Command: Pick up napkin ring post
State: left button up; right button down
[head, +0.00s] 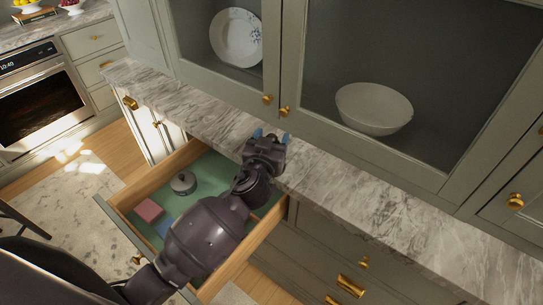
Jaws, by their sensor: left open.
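A grey round piece with a small raised knob, which looks like the napkin ring post (183,184), sits in the open drawer (240,268) on its green lining, near the back left. My left gripper (270,136) is open, with blue fingertips, at the counter's front edge, up and to the right of the grey piece and apart from it. I see nothing between its fingers. My left arm covers the middle and right of the drawer, so what lies under it is hidden. My right gripper is not in view.
A pink block (149,210) and a partly hidden blue item (165,227) lie in the drawer. The marble counter (340,185) runs behind it. Glass cabinets above hold a plate (237,38) and a white bowl (373,108). The counter is clear on the right.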

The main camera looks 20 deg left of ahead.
pick_arm(q)
grip_shut()
dwell(0.4)
